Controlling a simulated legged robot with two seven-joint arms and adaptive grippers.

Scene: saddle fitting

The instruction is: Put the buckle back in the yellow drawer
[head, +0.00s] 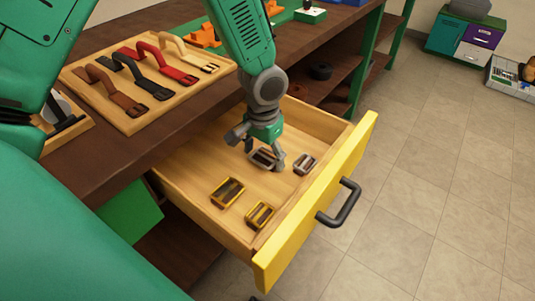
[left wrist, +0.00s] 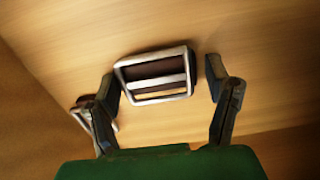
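The yellow drawer (head: 312,207) is pulled open below the bench top. My left gripper (head: 258,149) reaches down inside it, fingers spread over a silver buckle with a dark middle (head: 264,158). In the left wrist view this silver buckle (left wrist: 155,75) lies between the open fingers (left wrist: 160,82), close to the left fingertip and with a gap to the right one. It appears to be at the drawer floor; exact contact is unclear. Another silver buckle (head: 304,164) and two brass-coloured buckles (head: 227,191) (head: 260,215) lie in the drawer. My right gripper is not in view.
A wooden board (head: 118,115) with several coloured straps lies on the bench top, left of the drawer. The drawer's black handle (head: 340,203) sticks out in front. Free wooden floor (head: 199,160) shows inside the drawer on the left. Open tiled floor lies to the right.

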